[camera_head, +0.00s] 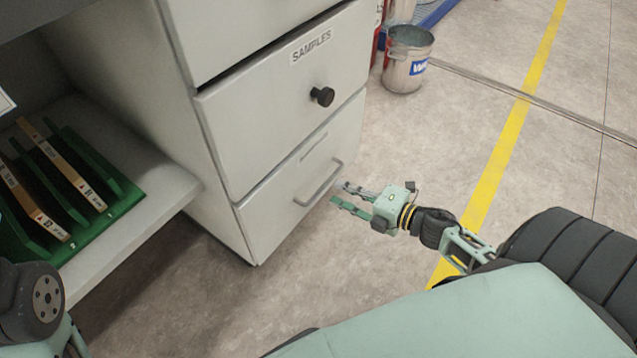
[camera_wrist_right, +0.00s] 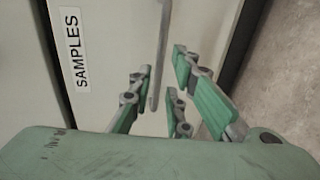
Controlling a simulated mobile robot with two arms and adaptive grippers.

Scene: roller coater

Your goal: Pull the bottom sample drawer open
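The bottom drawer (camera_head: 270,207) is the lowest light grey front of the cabinet, and it looks shut. It has a grey bar handle (camera_head: 318,188). In the right wrist view the drawer front (camera_wrist_right: 105,25) carries a SAMPLES label (camera_wrist_right: 74,48), and the thin handle (camera_wrist_right: 160,50) runs down toward the gap between my fingers. My right gripper (camera_head: 340,195) is open, its fingers apart, just right of the handle; it also shows in the right wrist view (camera_wrist_right: 165,85). I cannot tell whether a finger touches the handle. My left gripper is out of view.
Above is another SAMPLES drawer (camera_head: 285,105) with a black knob (camera_head: 322,96). A shelf (camera_head: 140,215) at left holds a green rack (camera_head: 115,205) of panels. The floor (camera_head: 420,140) right of the cabinet is clear.

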